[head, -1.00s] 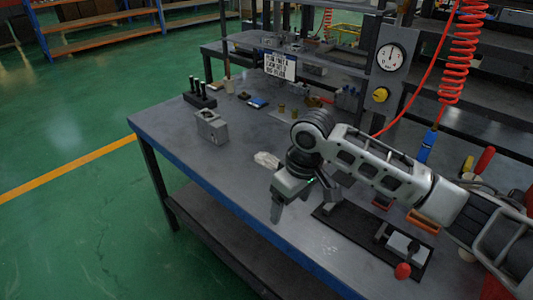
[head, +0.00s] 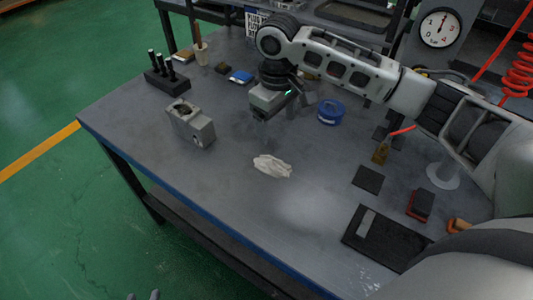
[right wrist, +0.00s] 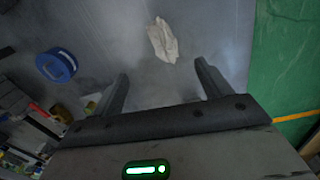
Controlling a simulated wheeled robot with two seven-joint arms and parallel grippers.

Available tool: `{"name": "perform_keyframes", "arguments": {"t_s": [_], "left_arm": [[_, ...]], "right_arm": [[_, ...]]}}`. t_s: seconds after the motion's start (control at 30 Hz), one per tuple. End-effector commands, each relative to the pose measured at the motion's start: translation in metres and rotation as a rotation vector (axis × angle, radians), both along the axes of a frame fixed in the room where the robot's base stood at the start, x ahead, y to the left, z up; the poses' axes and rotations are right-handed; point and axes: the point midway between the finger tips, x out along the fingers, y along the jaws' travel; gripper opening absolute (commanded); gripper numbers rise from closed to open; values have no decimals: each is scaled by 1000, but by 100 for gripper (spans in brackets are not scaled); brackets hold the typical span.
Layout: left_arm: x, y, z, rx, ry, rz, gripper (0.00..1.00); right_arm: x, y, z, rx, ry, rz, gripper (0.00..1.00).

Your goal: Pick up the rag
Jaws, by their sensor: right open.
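The rag (head: 272,166) is a crumpled off-white cloth lying flat on the grey workbench (head: 235,190). It also shows in the right wrist view (right wrist: 163,39), just beyond the fingertips and roughly between their lines. My right gripper (head: 284,108) is above the bench, higher in the head picture than the rag and apart from it. In the right wrist view its two fingers (right wrist: 161,74) are spread with nothing between them. Only the tips of my left gripper (head: 143,295) show at the bottom edge of the head view, apart and empty, far from the rag.
A grey metal block (head: 190,125) stands left of the rag. A blue round container (head: 331,112) is to its right, behind. A black square pad (head: 368,179) and a dark plate (head: 385,238) lie at the right. Bench around the rag is clear.

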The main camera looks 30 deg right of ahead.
Motion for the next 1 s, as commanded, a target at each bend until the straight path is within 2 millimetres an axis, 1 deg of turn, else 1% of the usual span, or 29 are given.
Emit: {"name": "perform_keyframes", "arguments": {"t_s": [0.03,0.1,0.2,0.3,0.4,0.57,0.77,0.83,0.9,1.0], "left_arm": [[-3,-1,-1,-1,7,-1,36],[-7,-2,-3,-2,16,-2,36],[-9,-3,-4,-3,21,-4,36],[-9,-3,-4,-3,20,-4,36],[-8,-3,-4,-3,19,-5,36],[-6,-3,-2,-3,14,-5,36],[-3,-1,2,-1,6,-2,36],[-3,0,3,0,6,0,36],[-3,0,3,1,7,1,36],[-3,1,2,3,8,3,36]], "right_arm": [[-1,-1,-12,0,5,-2,77],[-1,-1,-28,-2,6,-1,77],[0,-1,-49,0,5,-2,77],[1,-1,-66,0,2,-1,77],[1,-1,-77,1,1,-1,77],[2,-1,-86,1,1,-1,77],[9,8,-113,1,1,-1,77],[9,7,-123,0,2,-1,77],[9,7,-129,0,1,0,77],[9,6,-135,0,0,0,77]]}}
